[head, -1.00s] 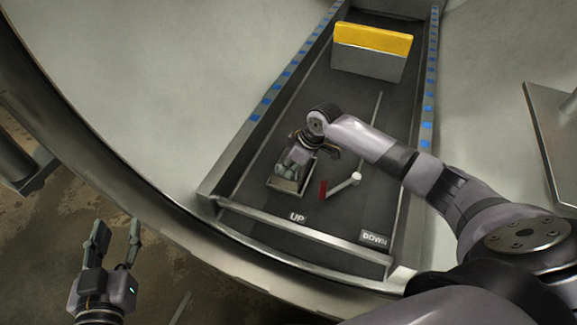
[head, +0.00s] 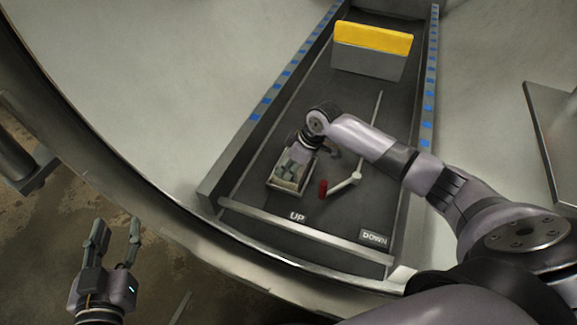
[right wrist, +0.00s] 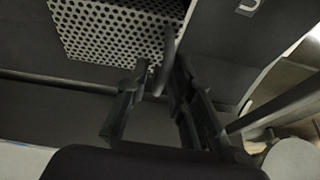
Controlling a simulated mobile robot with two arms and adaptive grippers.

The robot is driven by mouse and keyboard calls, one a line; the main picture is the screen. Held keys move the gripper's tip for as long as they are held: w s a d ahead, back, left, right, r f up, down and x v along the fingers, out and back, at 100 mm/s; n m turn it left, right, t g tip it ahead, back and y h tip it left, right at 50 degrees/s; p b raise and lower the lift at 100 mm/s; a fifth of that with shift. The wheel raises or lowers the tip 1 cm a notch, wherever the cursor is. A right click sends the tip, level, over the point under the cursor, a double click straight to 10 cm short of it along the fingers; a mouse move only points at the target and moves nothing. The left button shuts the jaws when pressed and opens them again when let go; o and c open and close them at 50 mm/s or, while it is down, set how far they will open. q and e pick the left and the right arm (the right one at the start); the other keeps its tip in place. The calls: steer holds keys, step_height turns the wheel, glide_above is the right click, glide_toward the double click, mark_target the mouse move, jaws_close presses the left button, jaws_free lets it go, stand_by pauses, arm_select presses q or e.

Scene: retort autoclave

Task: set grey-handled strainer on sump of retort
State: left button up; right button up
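The strainer shows in the right wrist view as a pale perforated plate (right wrist: 112,32) with a dark grey curved handle (right wrist: 170,62). My right gripper (right wrist: 158,78) has its fingers apart, one on each side of the handle; I see a gap beside the left finger. In the head view my right gripper (head: 291,168) reaches down over a small rectangular metal box (head: 287,187) in the dark floor channel of the retort and partly hides it. I cannot tell there how the strainer sits. My left gripper (head: 116,243) is open and empty, outside the retort's rim.
A red-ended lever (head: 323,188) with a pale arm stands just right of the box. A yellow-topped metal block (head: 370,48) stands farther back in the channel. A front bar (head: 300,233) crosses near the UP and DOWN labels. Blue-marked rails flank the channel.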

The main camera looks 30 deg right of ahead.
steer(key=shift+o, duration=0.6)
steer(key=v, duration=1.2)
steer(key=shift+w+a, duration=0.1)
